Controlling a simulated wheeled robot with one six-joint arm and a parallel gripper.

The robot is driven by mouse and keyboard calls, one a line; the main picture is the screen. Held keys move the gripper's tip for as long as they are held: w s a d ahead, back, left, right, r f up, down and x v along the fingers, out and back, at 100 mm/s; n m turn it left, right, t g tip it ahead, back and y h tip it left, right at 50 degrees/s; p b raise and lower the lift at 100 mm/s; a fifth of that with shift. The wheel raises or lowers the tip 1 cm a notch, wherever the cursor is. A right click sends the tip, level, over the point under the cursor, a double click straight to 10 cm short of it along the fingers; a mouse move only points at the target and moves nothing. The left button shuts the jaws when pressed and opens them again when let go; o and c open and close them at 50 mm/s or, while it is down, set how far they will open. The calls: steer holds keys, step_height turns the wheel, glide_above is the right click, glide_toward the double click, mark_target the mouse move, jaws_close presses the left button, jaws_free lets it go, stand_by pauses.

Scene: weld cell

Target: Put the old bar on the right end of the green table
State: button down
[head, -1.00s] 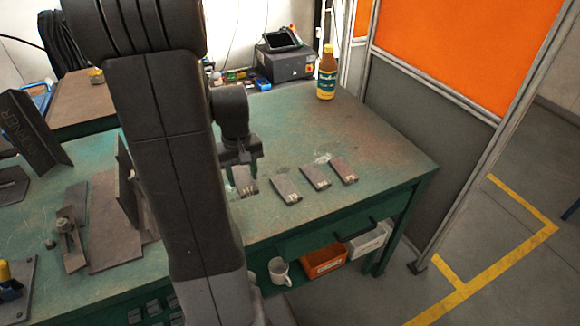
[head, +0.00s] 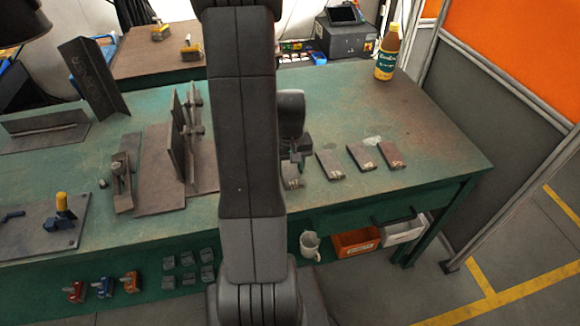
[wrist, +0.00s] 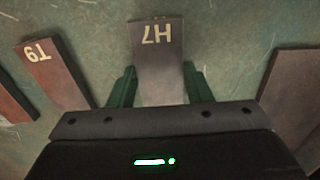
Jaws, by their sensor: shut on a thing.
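My gripper (wrist: 158,90) is shut on a flat dark grey bar marked H7 (wrist: 158,45), with a green finger on each side of it. In the head view my gripper (head: 297,160) is low over the green table (head: 440,150), at the leftmost bar of a row (head: 292,183), partly hidden by my arm. I cannot tell whether the bar touches the table. To its right lie a second bar (head: 330,165), a third (head: 361,156) and a reddish-brown one (head: 391,154). A brown bar marked T9 (wrist: 48,70) lies beside H7. None is visibly labelled old.
The table's right end is bare in front of a bottle (head: 387,52). A black box (head: 347,38) stands at the back. Left of my arm is an upright plate fixture (head: 178,135). A grey and orange partition (head: 450,130) stands beyond the right end.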

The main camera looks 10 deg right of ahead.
mark_target(290, 171)
steer(key=shift+f, duration=0.2)
steer(key=c, duration=0.7)
jaws_free()
steer(key=shift+r, duration=0.15)
step_height(290, 171, up, 12)
steer(key=shift+r+p, duration=0.1)
steer(key=shift+p, duration=0.25)
